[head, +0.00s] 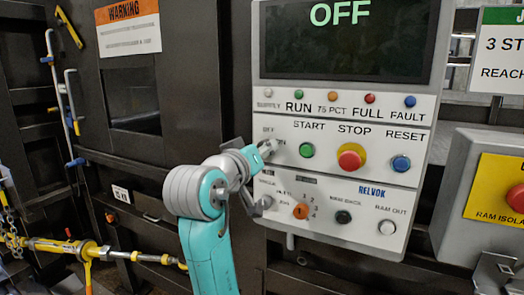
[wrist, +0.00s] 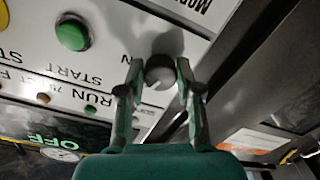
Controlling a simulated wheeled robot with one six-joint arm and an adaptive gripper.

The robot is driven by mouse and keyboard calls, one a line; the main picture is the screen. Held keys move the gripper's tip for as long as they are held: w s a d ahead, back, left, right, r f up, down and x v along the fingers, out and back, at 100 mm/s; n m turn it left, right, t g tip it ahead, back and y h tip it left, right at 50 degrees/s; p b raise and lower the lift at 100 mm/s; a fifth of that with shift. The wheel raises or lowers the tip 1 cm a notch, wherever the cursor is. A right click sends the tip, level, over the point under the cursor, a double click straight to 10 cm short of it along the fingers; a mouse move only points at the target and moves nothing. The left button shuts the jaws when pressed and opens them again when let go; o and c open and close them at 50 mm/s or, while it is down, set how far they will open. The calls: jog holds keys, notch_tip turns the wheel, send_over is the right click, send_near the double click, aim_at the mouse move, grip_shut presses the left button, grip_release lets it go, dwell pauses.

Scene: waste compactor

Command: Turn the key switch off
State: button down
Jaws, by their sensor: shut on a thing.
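The key switch (wrist: 164,72) is a round dark grey knob on the white control panel (head: 340,150), seen close up in the wrist view. My gripper (wrist: 158,76) has its two green fingers on either side of it, shut on it. In the head view my gripper (head: 266,149) reaches the panel's left edge, beside the OFF and ON labels, and mostly hides the switch. The exact angle of the key is hard to make out. The display (head: 345,40) above reads OFF in green.
Right of the switch are the green START button (head: 306,150), red STOP button (head: 350,158) and blue RESET button (head: 400,163). An orange selector (head: 301,211) sits below. A grey box with a yellow label (head: 495,190) stands at the right.

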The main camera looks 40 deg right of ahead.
jog(key=shift+n, duration=1.8)
jog(key=c, duration=0.8)
grip_release()
jog(key=shift+o, duration=0.2)
jog(key=v, duration=1.2)
jog(key=shift+w, duration=0.1)
